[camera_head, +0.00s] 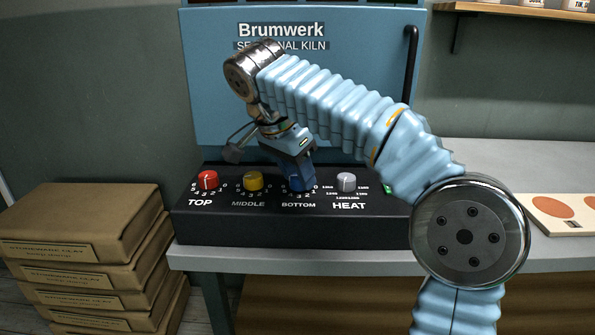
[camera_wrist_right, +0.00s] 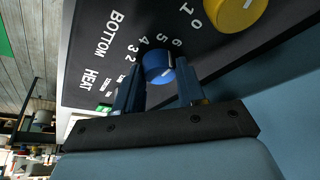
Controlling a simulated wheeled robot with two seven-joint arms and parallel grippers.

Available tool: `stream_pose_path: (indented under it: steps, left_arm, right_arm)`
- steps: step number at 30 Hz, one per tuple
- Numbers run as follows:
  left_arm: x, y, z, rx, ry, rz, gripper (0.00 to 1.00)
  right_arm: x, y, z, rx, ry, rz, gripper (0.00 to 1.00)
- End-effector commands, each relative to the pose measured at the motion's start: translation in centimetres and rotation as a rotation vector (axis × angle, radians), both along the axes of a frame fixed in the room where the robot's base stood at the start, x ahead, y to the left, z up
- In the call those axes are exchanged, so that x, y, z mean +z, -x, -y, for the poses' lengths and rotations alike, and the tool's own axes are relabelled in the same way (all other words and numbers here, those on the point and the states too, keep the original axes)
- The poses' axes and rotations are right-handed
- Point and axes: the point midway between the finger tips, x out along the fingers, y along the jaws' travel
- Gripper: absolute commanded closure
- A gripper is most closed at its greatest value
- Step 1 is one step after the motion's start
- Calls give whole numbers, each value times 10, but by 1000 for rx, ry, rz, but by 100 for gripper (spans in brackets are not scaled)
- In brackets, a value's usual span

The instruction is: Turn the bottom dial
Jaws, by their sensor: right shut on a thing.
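The blue bottom dial (camera_wrist_right: 158,68) sits on the black control panel (camera_head: 300,228) of the kiln, above the label BOTTOM. In the wrist view it lies between the two fingers of my right gripper (camera_wrist_right: 160,88), which is shut on it. Its white mark is near the 6. In the head view the right gripper (camera_head: 297,178) reaches down to the dial (camera_head: 297,186) and partly covers it. My left gripper is not in view.
The red top dial (camera_head: 208,180) and yellow middle dial (camera_head: 253,182) stand to the left, the grey heat dial (camera_head: 346,182) to the right. Stacked clay boxes (camera_head: 85,225) stand at the left. A board with orange discs (camera_head: 560,212) lies on the right of the table.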

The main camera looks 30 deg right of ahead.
Motion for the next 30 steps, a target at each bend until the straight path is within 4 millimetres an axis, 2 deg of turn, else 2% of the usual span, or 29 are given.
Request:
stream_pose_path:
  steps: [13,14,18,26,30]
  left_arm:
    - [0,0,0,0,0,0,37]
    - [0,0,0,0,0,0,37]
    - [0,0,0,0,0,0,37]
    - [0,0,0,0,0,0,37]
    - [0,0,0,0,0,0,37]
  right_arm:
    - [-1,0,-1,-8,-1,-1,91]
    - [-1,0,-1,-8,-1,-1,58]
    - [0,0,0,-8,-1,-1,37]
    - [0,0,0,-8,-1,0,37]
    - [7,5,4,-9,0,2,37]
